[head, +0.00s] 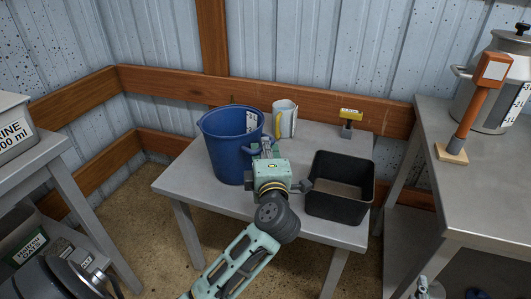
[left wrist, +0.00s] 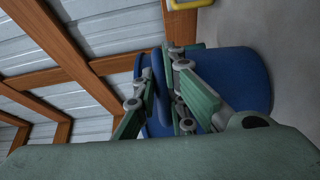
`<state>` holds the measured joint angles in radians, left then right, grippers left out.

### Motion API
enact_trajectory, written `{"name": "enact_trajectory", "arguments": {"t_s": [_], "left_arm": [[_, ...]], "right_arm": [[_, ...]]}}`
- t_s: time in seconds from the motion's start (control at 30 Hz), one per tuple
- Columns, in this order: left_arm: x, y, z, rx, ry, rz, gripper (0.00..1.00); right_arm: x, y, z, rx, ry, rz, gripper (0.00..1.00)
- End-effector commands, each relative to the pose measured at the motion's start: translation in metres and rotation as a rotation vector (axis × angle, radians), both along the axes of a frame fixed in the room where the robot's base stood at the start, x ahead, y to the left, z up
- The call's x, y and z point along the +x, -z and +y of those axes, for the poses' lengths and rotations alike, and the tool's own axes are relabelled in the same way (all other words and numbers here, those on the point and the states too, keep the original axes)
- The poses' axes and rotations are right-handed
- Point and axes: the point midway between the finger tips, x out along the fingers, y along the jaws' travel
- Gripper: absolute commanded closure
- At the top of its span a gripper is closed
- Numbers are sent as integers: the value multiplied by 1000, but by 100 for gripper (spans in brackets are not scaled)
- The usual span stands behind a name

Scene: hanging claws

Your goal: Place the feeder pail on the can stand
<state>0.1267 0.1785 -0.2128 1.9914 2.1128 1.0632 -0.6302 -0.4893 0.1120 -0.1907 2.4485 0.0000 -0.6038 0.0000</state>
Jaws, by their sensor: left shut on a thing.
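The feeder pail, a blue bucket (head: 228,152) with a white label inside, stands upright on the middle grey table (head: 180,183). The can stand seems to be the grey table at the right (head: 440,190), which bears a metal milk can (head: 485,105).
A black open bin (head: 340,208) stands right of my left gripper. A white jug (head: 285,118) and a yellow-topped brush-like item (head: 348,122) stand behind. An orange-handled tool on a wooden base (head: 465,125) stands on the right table, whose front part is clear.

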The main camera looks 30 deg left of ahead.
Motion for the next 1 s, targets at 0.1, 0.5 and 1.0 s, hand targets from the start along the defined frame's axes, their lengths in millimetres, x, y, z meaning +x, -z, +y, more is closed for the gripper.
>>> {"name": "enact_trajectory", "arguments": {"t_s": [0.1,0.5,1.0], "left_arm": [[0,5,0,-1,-1,0,100],[0,6,0,-5,-1,3,77],[-6,5,-5,-5,1,3,70]], "right_arm": [[3,-10,2,13,-3,-52,15],[4,-12,3,16,-4,-61,15],[2,-9,2,10,-2,-38,15]]}}
